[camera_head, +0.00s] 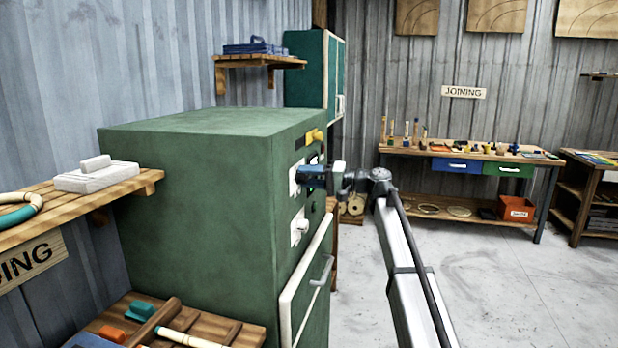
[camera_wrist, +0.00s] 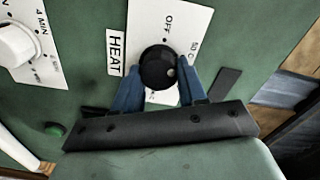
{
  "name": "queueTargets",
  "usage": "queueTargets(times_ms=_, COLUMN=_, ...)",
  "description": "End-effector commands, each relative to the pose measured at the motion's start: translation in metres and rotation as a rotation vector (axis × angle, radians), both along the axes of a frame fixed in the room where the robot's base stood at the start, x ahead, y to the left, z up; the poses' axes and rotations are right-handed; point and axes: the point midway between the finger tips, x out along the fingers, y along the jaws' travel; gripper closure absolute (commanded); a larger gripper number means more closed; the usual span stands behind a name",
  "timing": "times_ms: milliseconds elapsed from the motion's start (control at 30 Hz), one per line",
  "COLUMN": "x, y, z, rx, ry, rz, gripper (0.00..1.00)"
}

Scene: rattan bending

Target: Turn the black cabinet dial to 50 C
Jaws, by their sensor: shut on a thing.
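The black dial (camera_wrist: 157,67) sits on a white plate (camera_wrist: 150,20) on the green cabinet (camera_head: 190,180). In the wrist view the plate reads OFF at the top and has a HEAT label beside it; a further marking at the right is partly cut by my finger. A light mark shows on the dial's lower right. My gripper (camera_wrist: 155,88) is shut on the black dial, with one blue finger on each side. In the head view my gripper (camera_head: 312,177) reaches the cabinet's front panel from the right and hides the dial.
A white timer knob (camera_wrist: 15,45) and a green button (camera_wrist: 54,129) are near the dial. Below is a cabinet door with a handle (camera_head: 322,272). A wooden shelf (camera_head: 75,205) is at the left. Open floor (camera_head: 520,290) lies to the right, before a workbench (camera_head: 470,153).

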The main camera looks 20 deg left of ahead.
Motion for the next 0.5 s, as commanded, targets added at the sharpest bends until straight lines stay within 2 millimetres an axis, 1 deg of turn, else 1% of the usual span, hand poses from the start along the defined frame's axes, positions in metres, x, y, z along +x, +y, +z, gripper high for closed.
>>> queueTargets(times_ms=200, x=0.0001, y=-0.0002, z=-0.0004, rx=0.0, ry=0.083, rz=0.0, gripper=0.89)
queueTargets(times_ms=500, x=0.0002, y=-0.0002, z=-0.0005, rx=0.0, ry=0.122, rz=0.0, gripper=0.89)
